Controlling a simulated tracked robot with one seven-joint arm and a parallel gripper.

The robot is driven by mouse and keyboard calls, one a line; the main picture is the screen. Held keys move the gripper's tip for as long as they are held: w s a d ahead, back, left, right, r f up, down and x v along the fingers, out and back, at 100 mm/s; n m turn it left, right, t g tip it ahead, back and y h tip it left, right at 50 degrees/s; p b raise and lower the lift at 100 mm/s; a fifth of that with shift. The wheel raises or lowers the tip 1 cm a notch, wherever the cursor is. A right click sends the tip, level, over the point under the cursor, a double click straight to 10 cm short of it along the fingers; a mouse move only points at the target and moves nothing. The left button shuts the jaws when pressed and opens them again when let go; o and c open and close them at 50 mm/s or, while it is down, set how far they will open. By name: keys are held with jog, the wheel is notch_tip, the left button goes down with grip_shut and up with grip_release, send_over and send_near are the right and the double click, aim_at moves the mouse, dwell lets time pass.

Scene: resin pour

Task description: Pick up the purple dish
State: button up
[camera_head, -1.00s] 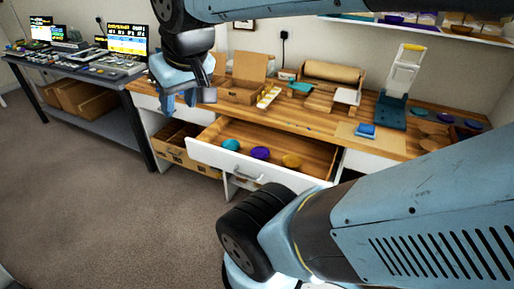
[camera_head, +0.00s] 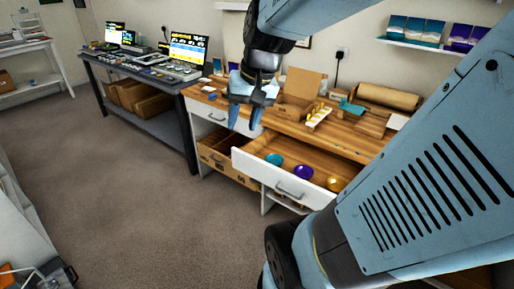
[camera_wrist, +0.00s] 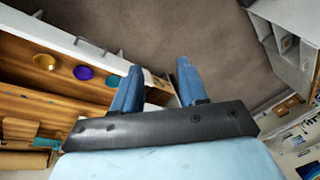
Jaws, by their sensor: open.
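The purple dish (camera_head: 303,172) lies in the open drawer (camera_head: 262,170), between a teal dish (camera_head: 274,159) on its left and a yellow dish (camera_head: 335,184) on its right. In the wrist view the purple dish (camera_wrist: 84,73) is left of my gripper, with the yellow dish (camera_wrist: 45,62) farther left. The teal dish (camera_wrist: 117,80) is partly hidden by a finger there. My gripper (camera_head: 244,119) is open and empty, pointing down, up and to the left of the dishes in the head view. It is apart from all three dishes.
The workbench (camera_head: 345,132) behind the drawer holds a cardboard box (camera_head: 299,92), a paper roll (camera_head: 388,97) and a small rack (camera_head: 319,115). A cardboard bin (camera_head: 216,150) sits under the bench at left. A desk with monitors (camera_head: 189,48) stands farther left. Open carpet lies in front.

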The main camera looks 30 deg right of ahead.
aim_at(301, 175)
jog(key=w+d+f+m+t+y, duration=0.1)
jog(key=w+d+f+m+y, duration=0.2)
jog(key=w+d+f+m, duration=0.4)
jog(key=w+d+f+m+t+y, duration=0.1)
jog(key=w+d+f+m+y, duration=0.4)
jog(key=d+f, duration=0.55)
jog(key=s+d+f+m+t+h, duration=0.2)
jog(key=s+d+f+m, duration=0.1)
jog(key=d+f, duration=0.3)
jog(key=s+d+f+m+t+h, duration=0.1)
jog(key=s+d+f+m+t, duration=0.2)
jog(key=d+f+m, duration=0.3)
jog(key=s+d+f+m+t+h, duration=0.2)
jog(key=s+d+f+m+t, duration=0.1)
jog(key=d+f, duration=0.4)
jog(key=shift+s+d+f+m+h, duration=0.3)
jog(key=shift+s+f+m, duration=0.45)
jog(key=shift+m, duration=0.45)
jog(key=shift+w+f, duration=0.2)
jog(key=x, duration=1.3)
jog(key=shift+w+a+f, duration=0.1)
jog(key=shift+w, duration=0.1)
grip_shut()
